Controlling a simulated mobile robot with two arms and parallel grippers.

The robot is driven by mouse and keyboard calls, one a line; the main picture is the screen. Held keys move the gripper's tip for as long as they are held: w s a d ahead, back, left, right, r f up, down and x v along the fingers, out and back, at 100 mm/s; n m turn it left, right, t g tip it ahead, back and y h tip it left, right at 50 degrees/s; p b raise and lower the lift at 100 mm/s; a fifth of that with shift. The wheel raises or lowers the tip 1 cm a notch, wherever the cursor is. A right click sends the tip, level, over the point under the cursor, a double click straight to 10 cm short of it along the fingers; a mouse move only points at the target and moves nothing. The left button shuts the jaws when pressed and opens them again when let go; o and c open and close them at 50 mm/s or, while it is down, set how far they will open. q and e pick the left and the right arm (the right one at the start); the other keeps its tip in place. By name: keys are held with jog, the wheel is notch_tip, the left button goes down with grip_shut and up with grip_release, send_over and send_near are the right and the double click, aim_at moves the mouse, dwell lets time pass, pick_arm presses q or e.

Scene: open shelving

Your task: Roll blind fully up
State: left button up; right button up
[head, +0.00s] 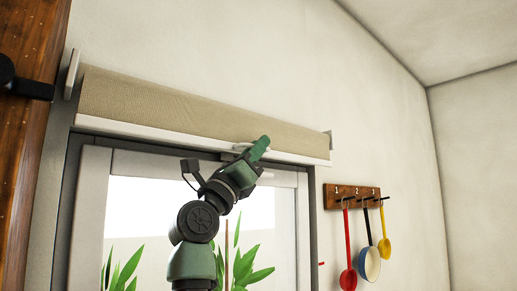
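The beige blind (180,108) is rolled into a thick roll at the top of the window, with a white bottom bar (130,128) just below it. The window glass under the bar is uncovered. A small white piece, perhaps a handle, shows at the bar beside my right gripper (258,150). My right gripper is raised to the bar from below, right of the window's middle. It overlaps the bar in the head view. Its fingertips are small and partly hidden, so I cannot tell whether they are shut on the handle. My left gripper is not in view.
A wooden rack (350,195) with numbered hooks hangs on the wall to the right, holding a red ladle (348,278), a pan (370,264) and a yellow spoon (384,247). Tall brown woodwork (25,140) stands at the left edge. Green plants (250,272) show behind the glass.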

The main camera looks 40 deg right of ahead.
jog(key=b+v, duration=0.3)
jog(key=v, duration=0.4)
jog(key=shift+r, duration=0.1)
